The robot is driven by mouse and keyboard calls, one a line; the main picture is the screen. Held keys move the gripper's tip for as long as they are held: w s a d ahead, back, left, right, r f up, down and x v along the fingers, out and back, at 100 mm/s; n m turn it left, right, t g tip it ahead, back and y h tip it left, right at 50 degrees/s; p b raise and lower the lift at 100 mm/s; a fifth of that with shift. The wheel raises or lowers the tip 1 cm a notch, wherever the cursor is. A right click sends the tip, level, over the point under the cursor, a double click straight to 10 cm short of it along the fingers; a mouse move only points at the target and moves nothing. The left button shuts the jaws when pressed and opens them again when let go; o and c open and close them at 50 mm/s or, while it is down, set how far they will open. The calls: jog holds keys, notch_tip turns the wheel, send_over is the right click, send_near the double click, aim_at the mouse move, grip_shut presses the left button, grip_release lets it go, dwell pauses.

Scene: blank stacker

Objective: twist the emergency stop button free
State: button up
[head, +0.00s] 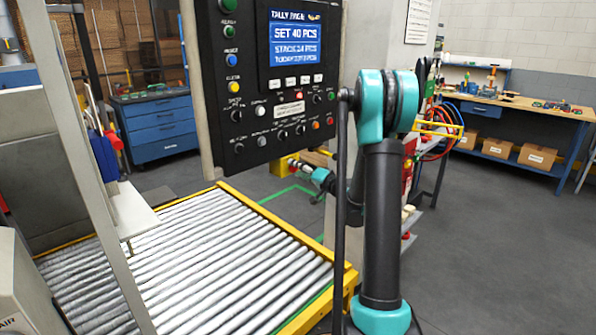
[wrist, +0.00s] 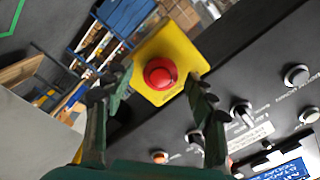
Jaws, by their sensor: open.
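The emergency stop button (wrist: 160,74) is a round red knob on a yellow box (wrist: 178,48) in the wrist view. My gripper (wrist: 159,82) is open, with one dark finger on each side of the button. Gaps show between both fingers and the red knob. The fingers overlap the lower corners of the yellow box in the picture; I cannot tell if they touch it. In the head view the yellow box (head: 281,163) is small, under the lower edge of the control panel, close in front of my gripper.
The dark control panel (head: 263,147) hangs above the box, with knobs, buttons and a blue display (head: 295,38). A roller conveyor (head: 190,262) with a yellow frame lies below. A blue drawer cabinet (head: 157,124) and a workbench (head: 520,108) stand farther back. Floor at the right is clear.

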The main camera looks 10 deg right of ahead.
jog(key=shift+c, duration=0.5)
jog(key=c, duration=1.1)
jog(key=shift+o, duration=0.2)
